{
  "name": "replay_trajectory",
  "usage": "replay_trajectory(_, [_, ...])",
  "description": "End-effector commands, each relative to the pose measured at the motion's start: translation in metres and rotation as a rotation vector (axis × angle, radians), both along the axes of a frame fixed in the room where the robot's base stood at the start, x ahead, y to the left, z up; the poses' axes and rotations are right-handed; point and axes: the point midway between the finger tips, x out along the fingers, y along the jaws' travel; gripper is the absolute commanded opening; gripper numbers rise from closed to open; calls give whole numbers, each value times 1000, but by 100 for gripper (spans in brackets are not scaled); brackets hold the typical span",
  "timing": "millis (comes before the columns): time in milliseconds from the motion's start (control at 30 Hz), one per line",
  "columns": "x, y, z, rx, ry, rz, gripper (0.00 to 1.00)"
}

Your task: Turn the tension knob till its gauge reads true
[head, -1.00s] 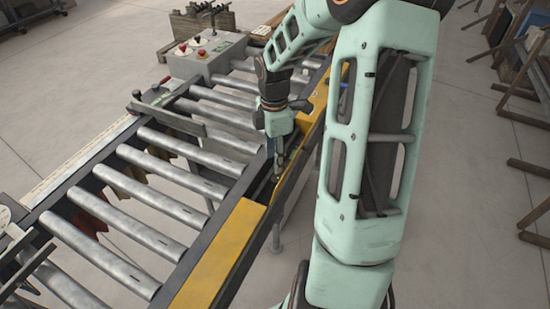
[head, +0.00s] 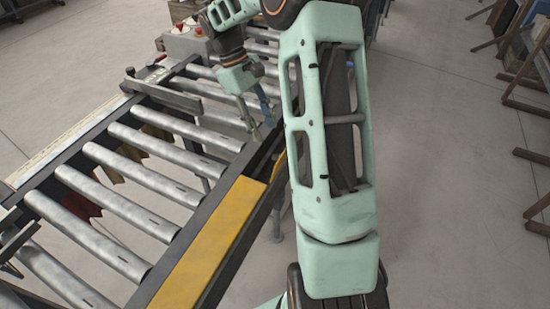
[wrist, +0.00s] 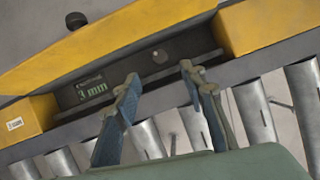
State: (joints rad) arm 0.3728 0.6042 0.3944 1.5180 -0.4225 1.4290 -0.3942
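My gripper (wrist: 157,76) is open and empty, its two fingers spread before a dark recess in the yellow side rail (wrist: 130,35). A small digital gauge (wrist: 90,90) in the recess, left of the fingers, shows green figures that look like "3 mm"; its smaller upper line is unreadable. In the head view my gripper (head: 264,126) is beside the recess; the gauge is not distinguishable.
Steel rollers (head: 150,160) lie left of the yellow rail. A metal bar (head: 165,94) crosses the conveyor. A grey control box (head: 190,42) with red buttons stands at its far end. Wooden racks (head: 525,95) stand at the right, with open floor between.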

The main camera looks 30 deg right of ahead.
Motion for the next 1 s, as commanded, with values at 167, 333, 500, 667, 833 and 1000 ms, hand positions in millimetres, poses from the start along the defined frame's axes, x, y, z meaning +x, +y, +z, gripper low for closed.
replay_trajectory(167, [-10,-6,-24,2,4,1,38])
replay_trajectory(333, [-21,-12,-54,2,4,1,38])
replay_trajectory(500, [-30,-18,-79,2,2,1,38])
replay_trajectory(667, [-34,-20,-92,1,1,1,38])
replay_trajectory(833, [-35,-20,-95,1,0,3,38])
replay_trajectory(1000, [-34,-21,-95,1,0,3,37])
